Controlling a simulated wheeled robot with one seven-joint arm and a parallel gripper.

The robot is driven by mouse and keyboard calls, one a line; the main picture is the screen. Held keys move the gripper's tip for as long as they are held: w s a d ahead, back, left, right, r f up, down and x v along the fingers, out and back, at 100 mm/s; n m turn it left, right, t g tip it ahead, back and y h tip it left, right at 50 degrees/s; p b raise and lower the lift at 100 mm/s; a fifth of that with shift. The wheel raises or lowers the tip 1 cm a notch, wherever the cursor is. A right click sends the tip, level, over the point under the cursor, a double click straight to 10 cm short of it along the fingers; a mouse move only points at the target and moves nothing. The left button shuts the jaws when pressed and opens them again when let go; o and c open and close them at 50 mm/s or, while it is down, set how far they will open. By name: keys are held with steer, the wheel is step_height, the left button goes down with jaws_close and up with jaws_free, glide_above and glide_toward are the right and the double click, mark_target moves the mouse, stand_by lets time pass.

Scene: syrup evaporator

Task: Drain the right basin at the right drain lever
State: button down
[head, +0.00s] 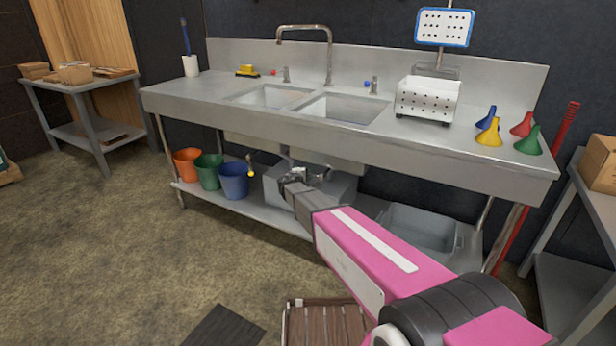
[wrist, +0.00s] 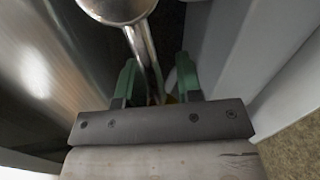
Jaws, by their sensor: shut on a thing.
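The right basin (head: 345,108) is a rectangular steel sink in the long counter, beside the left basin (head: 272,96). My gripper (head: 308,175) reaches under the counter below the basins. In the wrist view, its green fingers (wrist: 157,78) are shut around a thin metal rod, the right drain lever (wrist: 150,62). The lever comes down from a round metal drain fitting (wrist: 118,8). A little yellow shows low between the fingers. My gripper hides the lever in the head view. The inside bottom of the right basin is not clearly seen.
Another lever with a yellow tip (head: 250,168) hangs left of my gripper, above the blue bucket (head: 234,180). A grey box (head: 345,190) stands close behind my gripper on the lower shelf (head: 268,212). A grey bin (head: 418,230) is to the right.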

steer(key=c, duration=0.8)
jaws_free()
steer(key=v, duration=1)
steer(key=shift+s+a, duration=0.2)
steer(key=shift+s, duration=0.15)
steer(key=shift+r, duration=0.1)
